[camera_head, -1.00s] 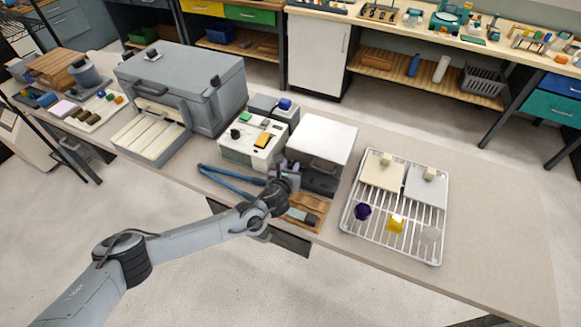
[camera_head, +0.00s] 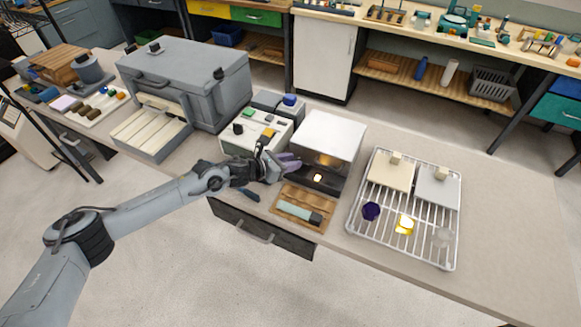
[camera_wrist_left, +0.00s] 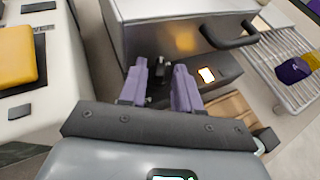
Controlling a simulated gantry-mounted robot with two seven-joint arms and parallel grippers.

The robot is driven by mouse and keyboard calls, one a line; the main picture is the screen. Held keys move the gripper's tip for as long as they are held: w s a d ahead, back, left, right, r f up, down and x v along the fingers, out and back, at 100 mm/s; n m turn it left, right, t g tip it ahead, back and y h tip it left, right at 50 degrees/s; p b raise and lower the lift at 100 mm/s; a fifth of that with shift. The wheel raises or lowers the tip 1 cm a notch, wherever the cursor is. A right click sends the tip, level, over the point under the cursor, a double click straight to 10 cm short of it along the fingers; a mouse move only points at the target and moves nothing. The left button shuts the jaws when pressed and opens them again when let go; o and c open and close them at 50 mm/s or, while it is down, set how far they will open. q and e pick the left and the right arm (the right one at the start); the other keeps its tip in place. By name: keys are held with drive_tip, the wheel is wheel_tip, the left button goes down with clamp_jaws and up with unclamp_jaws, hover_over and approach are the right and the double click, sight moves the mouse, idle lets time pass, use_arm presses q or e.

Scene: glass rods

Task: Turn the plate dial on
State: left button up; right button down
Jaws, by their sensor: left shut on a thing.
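The black dial (camera_wrist_left: 157,72) sits at the left of the dark front of the silver-white unit (camera_head: 332,132). In the left wrist view, my left gripper (camera_wrist_left: 160,84) has its two purple fingers on either side of the dial, shut on it. In the head view, my left gripper (camera_head: 284,165) is at the unit's front left corner and hides the dial. A small square on the dark front (camera_wrist_left: 225,72) glows warm white just right of the fingers; this light (camera_head: 318,177) also shows in the head view. My right gripper is not in view.
A cream control box (camera_head: 240,143) with a yellow button (camera_wrist_left: 14,58) stands left of the unit. A wooden tray (camera_head: 284,210) with a pale-handled tool lies in front. A wire rack (camera_head: 352,222) with glass pieces stands right. The bench's far right is clear.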

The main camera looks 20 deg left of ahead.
use_arm(q)
drive_tip(key=shift+m+g, duration=0.3)
drive_tip(key=o, duration=0.7)
drive_tip(key=shift+h, duration=0.3)
drive_tip(key=shift+a, duration=0.1)
drive_tip(key=v, duration=1)
drive_tip(key=shift+s+a+r, duration=0.15)
drive_tip(key=shift+s, duration=0.2)
